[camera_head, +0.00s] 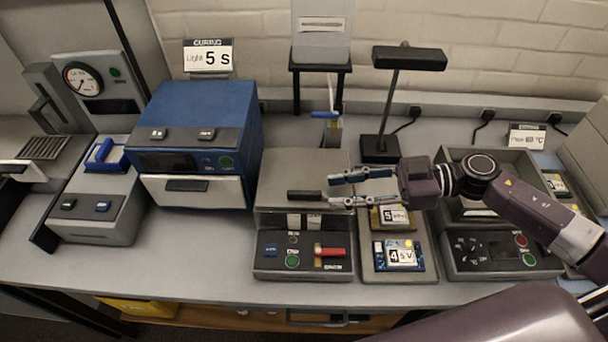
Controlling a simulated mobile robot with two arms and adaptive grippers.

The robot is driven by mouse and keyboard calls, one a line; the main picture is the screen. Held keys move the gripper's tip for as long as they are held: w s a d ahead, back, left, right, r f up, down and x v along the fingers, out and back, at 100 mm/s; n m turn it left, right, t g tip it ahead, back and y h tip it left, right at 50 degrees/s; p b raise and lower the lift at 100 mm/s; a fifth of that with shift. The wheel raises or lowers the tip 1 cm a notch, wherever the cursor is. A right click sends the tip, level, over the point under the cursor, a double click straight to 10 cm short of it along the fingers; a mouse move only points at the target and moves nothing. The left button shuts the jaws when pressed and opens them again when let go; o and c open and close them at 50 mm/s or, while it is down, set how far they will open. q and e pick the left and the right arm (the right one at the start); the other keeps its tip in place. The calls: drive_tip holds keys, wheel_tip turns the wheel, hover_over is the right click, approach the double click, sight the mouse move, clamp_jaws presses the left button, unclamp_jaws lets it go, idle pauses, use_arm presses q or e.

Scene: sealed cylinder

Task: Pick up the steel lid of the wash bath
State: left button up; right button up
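The wash bath (265,245) stands at the middle of the bench, with a control panel and a red lever on its front. Its steel lid (300,165) lies flat on top, closed, and has a dark bar handle (304,195) near its front edge. My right gripper (335,190) reaches in from the right, fingers pointing left. Its two fingers are apart with nothing visible between them. The fingertips are near the right end of the handle; whether they touch it cannot be told. My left gripper is not in view.
A blue oven-like box (205,120) stands left of the bath. Cards with displays (402,256) lie on a tray to the right, beside another open-topped device (500,250). A black lamp (408,58) stands behind. The bench front strip is clear.

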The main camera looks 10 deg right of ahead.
sight(307, 192)
drive_tip(key=shift+a+r+p, duration=0.25)
drive_tip(key=shift+a+p, duration=0.15)
drive_tip(key=shift+a, duration=0.5)
drive_tip(key=p+x, duration=0.1)
drive_tip(key=x, duration=0.1)
drive_tip(key=p+x, duration=0.1)
drive_tip(key=x, duration=0.1)
drive_tip(key=shift+w, duration=0.3)
drive_tip(key=shift+a+f, duration=0.15)
drive_tip(key=shift+a, duration=0.05)
drive_tip(key=shift+c, duration=0.4)
clamp_jaws()
